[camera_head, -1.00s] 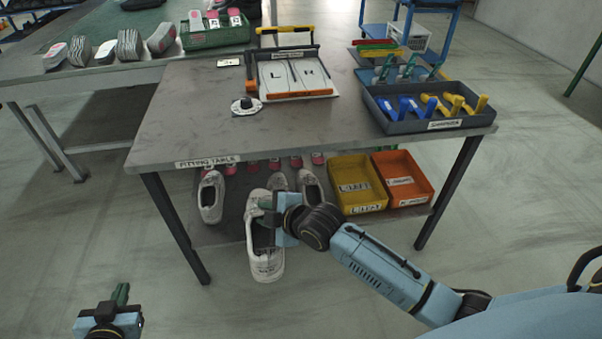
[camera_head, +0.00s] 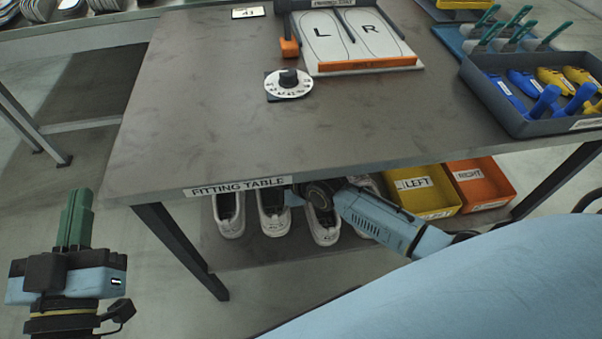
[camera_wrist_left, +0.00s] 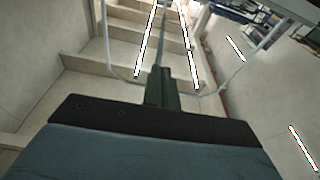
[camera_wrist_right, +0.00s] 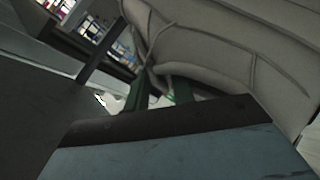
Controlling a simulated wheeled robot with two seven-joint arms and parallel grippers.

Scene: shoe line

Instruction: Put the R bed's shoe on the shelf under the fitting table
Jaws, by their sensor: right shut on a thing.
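The fitting bed (camera_head: 362,67) on the table has L and R outlines, and both are bare. My right arm reaches under the fitting table (camera_head: 190,110). Its gripper (camera_wrist_right: 158,95) is shut on a white shoe (camera_head: 272,218), whose pale upper fills much of the right wrist view (camera_wrist_right: 220,55). In the head view the table edge hides part of this gripper and the shoe's far end. The held shoe is over or at the lower shelf (camera_head: 240,256); I cannot tell if it touches. My left gripper (camera_head: 75,218) is empty and shut, left of the table.
White shoes stand on both sides of the held one: one at left (camera_head: 230,220), one close at right (camera_head: 322,228), another behind my arm. A yellow LEFT bin (camera_head: 425,200) and an orange RIGHT bin (camera_head: 482,183) stand at right. A table leg (camera_head: 180,250) stands at left.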

